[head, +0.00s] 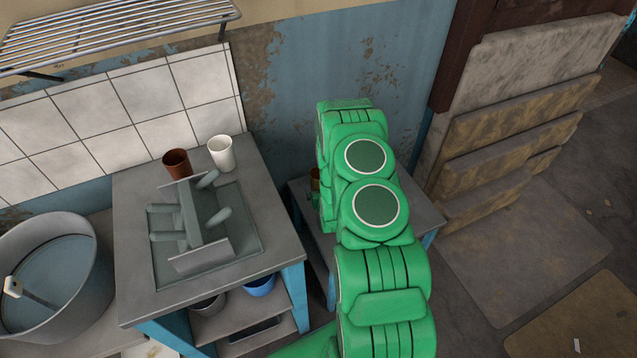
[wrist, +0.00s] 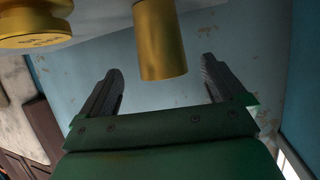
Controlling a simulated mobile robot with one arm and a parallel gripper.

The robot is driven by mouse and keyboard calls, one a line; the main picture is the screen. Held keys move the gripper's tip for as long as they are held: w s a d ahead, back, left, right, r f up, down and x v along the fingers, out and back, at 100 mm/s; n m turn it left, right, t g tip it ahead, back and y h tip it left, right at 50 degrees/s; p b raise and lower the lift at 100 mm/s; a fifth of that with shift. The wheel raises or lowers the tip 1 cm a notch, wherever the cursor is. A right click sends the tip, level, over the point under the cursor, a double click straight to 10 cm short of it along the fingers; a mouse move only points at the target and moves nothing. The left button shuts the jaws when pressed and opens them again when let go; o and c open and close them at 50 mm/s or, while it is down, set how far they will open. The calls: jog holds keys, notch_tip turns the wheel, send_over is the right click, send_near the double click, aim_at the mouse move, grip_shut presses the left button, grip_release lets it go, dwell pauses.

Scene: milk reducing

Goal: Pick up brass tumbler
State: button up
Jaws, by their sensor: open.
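A plain brass tumbler (wrist: 160,42) shows at the top middle of the wrist view, its upper part cut off by the frame edge. My gripper (wrist: 158,66) is open, with one dark finger on each side of the tumbler in the picture. Clear gaps show between the fingers and the tumbler, and nothing is held. I cannot tell how far the tumbler is beyond the fingertips. In the head view a small brass-orange patch (head: 315,178) shows beside my green arm, which hides most of it and the gripper.
Another brass piece (wrist: 35,22) with a wide round end is at the wrist view's top left. In the head view, a low grey table (head: 425,213) stands behind my arm. A counter (head: 140,190) at left holds a brown cup (head: 176,163), a white cup (head: 221,153) and a rack (head: 190,215).

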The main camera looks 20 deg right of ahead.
aim_at(317, 176)
jog(key=shift+f+x, duration=0.15)
jog(key=shift+x, duration=1.8)
jog(key=shift+f+x, duration=0.1)
jog(key=shift+x, duration=1.8)
jog(key=shift+s, duration=0.1)
jog(key=c, duration=1.1)
jog(key=shift+r, duration=0.1)
